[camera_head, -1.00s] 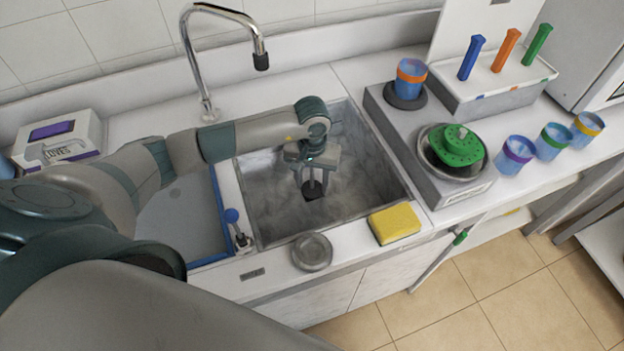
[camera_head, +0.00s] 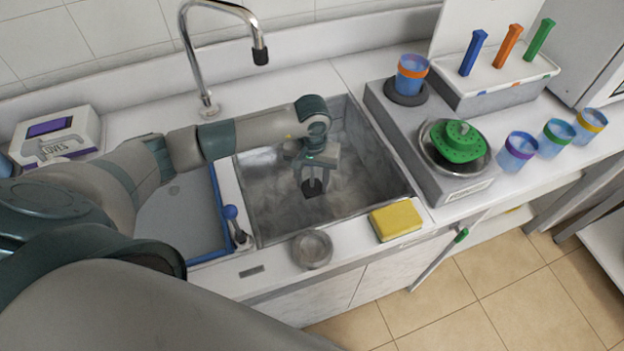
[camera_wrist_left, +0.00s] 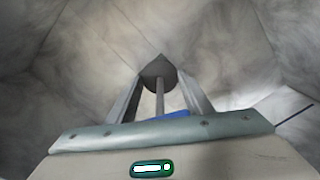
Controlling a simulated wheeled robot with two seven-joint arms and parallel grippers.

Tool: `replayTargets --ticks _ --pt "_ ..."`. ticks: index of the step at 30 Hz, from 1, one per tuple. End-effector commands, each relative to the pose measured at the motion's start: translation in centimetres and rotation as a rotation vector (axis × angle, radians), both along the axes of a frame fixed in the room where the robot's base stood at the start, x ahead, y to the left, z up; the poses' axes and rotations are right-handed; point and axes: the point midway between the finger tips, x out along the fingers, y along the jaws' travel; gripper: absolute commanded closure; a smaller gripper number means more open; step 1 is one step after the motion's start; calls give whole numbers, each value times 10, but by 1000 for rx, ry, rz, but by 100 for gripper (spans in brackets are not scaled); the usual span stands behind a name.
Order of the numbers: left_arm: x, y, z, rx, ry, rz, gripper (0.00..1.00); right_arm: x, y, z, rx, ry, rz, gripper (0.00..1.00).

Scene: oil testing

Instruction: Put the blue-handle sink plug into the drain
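My left gripper (camera_head: 313,181) points down inside the metal sink (camera_head: 372,165). A dark stopper (camera_head: 312,188) shows at its fingertips. In the left wrist view, the plug's dark round stopper (camera_wrist_left: 157,73) and thin grey rod sit between the two fingers, with a blue part (camera_wrist_left: 168,115) near the palm. The gripper appears shut on this plug and holds it roughly upright. I cannot see the drain, and I cannot tell whether the stopper touches the sink floor. My right gripper is not in view.
A faucet (camera_head: 207,100) stands behind the sink. A yellow sponge (camera_head: 396,220) and a grey round dish (camera_head: 312,249) lie on the front rim. A grey device (camera_head: 462,190) stands to the right.

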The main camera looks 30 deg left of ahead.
Motion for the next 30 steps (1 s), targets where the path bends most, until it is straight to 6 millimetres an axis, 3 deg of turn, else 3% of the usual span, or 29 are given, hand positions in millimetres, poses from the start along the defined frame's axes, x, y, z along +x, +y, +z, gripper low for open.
replayTargets --ticks 1,2,17,23,30 --pt "0 0 1 0 0 0 41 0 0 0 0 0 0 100" --pt "0 0 1 0 0 0 34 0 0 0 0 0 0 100" --pt "0 0 9 0 -1 0 33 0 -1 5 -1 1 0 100" --pt "1 1 35 1 -2 0 33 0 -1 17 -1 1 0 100" --pt "1 1 81 1 -2 -1 33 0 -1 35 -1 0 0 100"
